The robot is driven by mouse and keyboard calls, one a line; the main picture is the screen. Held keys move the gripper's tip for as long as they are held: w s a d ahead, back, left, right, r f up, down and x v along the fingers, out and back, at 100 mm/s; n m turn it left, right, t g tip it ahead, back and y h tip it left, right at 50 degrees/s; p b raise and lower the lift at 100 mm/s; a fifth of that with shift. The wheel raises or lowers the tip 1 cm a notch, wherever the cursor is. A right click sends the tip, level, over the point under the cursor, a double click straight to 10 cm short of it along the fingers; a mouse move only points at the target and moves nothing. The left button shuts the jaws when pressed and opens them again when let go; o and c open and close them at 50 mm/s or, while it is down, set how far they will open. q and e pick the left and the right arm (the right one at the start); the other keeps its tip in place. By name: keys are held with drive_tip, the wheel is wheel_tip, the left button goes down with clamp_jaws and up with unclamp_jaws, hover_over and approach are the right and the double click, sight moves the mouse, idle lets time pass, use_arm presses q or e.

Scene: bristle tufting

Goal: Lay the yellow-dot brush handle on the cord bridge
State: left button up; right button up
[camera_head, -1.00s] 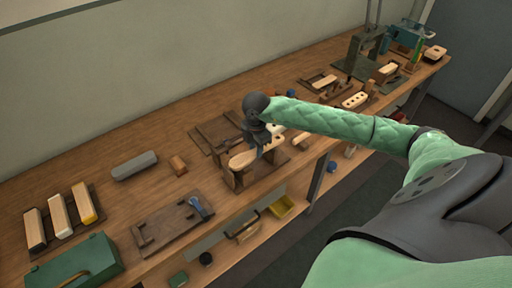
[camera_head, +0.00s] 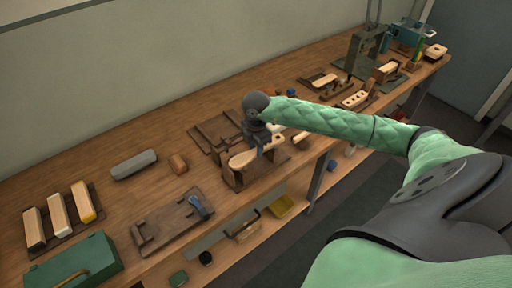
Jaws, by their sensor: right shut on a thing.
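My right gripper (camera_head: 262,151) is shut on a pale wooden brush handle (camera_head: 243,159), gripping it near its middle from above. The handle lies lengthwise over a brown wooden stand (camera_head: 231,179), which looks like the cord bridge. Its near left end is at the stand's left upright, and I cannot tell whether it touches there. The gripper hides the handle's middle and part of its far end. No yellow dot can be made out on it. My left gripper is not in view.
A brown frame (camera_head: 203,141) lies behind the stand. Three blocks on a tray and a green box (camera_head: 75,263) stand farther left.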

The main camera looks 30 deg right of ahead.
drive_tip(key=shift+f, duration=0.2)
drive_tip(key=o, duration=1.5)
drive_tip(key=shift+r, duration=0.15)
drive_tip(key=shift+r+p, duration=1.55)
drive_tip(key=shift+r, duration=2.35)
